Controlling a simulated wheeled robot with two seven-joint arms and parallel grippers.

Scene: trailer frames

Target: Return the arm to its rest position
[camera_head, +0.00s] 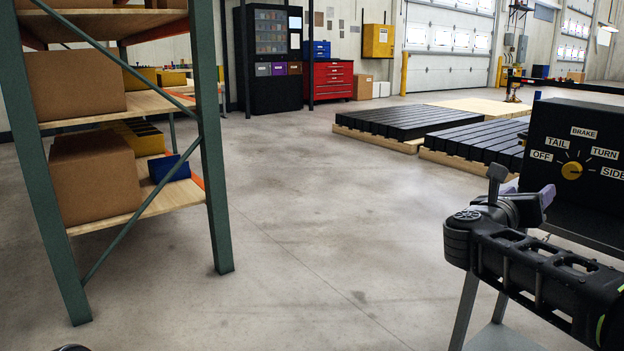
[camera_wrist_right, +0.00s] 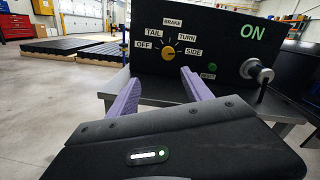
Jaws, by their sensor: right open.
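My right gripper (camera_head: 521,196) is at the right of the head view, in front of a black control box (camera_head: 548,125). In the right wrist view its two purple fingers (camera_wrist_right: 158,94) are apart with nothing between them. Beyond them is the box's yellow dial (camera_wrist_right: 168,52), ringed by labels OFF, TAIL, BRAKE, TURN and SIDE. The fingers do not appear to touch the dial, whose mark points up, near BRAKE or TURN. A green ON label, a green button (camera_wrist_right: 212,68) and a silver knob (camera_wrist_right: 256,70) are on the same face. My left gripper is not in view.
The box stands on a grey table (camera_wrist_right: 148,88). A green-posted shelf (camera_head: 212,150) with cardboard boxes (camera_head: 92,178) stands at the left. Black slatted pallets (camera_head: 405,120) lie beyond. The middle floor is clear. A red tool cabinet (camera_head: 334,80) stands at the back.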

